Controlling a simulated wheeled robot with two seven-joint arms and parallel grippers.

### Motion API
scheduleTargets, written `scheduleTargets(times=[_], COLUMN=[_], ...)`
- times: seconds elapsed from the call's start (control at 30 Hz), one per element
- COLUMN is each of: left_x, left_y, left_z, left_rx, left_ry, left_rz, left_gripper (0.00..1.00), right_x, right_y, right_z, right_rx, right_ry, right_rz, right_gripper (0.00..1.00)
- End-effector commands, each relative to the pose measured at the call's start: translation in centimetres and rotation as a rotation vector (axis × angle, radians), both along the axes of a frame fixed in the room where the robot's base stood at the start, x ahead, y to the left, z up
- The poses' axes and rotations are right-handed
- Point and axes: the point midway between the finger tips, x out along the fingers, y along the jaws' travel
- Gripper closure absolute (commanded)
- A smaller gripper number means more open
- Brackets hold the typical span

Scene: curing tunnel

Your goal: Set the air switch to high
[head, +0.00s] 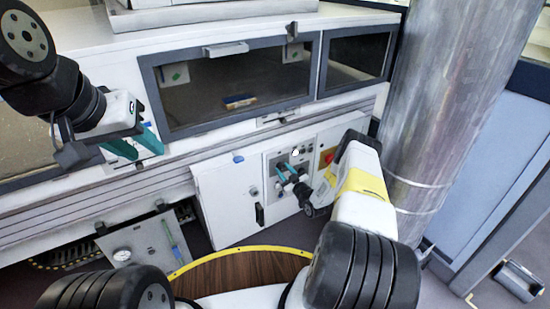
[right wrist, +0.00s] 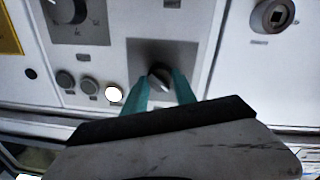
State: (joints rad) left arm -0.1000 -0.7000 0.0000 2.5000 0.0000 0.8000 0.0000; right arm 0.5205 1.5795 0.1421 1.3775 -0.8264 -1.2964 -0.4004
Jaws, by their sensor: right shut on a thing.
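The air switch appears to be the small dark rotary knob (right wrist: 160,78) on a grey square plate in the right wrist view. Its lettering is not readable, so its setting cannot be told. My right gripper (right wrist: 160,88) is shut on this knob, with one teal finger on each side. In the head view my right gripper (head: 282,174) is at the control panel (head: 301,153) and hides the knob. My left gripper (head: 136,145) is open and empty at the left, in front of the machine's white front, its teal fingers apart.
The right wrist view shows a larger dial (right wrist: 66,8), a white round button (right wrist: 114,93) and a round lock-like fitting (right wrist: 272,15). A red button (head: 328,157) is right of my right gripper. A metal duct (head: 460,100) rises at the right. A white cabinet door (head: 224,200) is left.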

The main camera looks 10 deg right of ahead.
Motion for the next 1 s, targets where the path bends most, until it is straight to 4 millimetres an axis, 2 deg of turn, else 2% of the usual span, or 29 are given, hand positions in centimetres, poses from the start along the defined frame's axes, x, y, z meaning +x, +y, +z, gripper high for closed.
scheduleTargets(times=[0.27, 0.47, 1.0], left_x=[0.00, 0.00, 0.00], left_y=[0.00, 0.00, 0.00], left_z=[0.00, 0.00, 0.00], left_rx=[0.000, 0.000, 0.000], left_ry=[0.000, 0.000, 0.000], left_rz=[0.000, 0.000, 0.000], left_gripper=[0.64, 0.64, 0.64], right_x=[-0.01, -0.02, -0.02], right_y=[-0.02, -0.08, -0.22], right_z=[0.01, 0.00, 0.03], right_rx=[0.022, 0.106, 0.559], right_ry=[0.009, 0.040, 0.205], right_rz=[-0.001, -0.001, -0.002], right_gripper=[1.00, 1.00, 1.00])
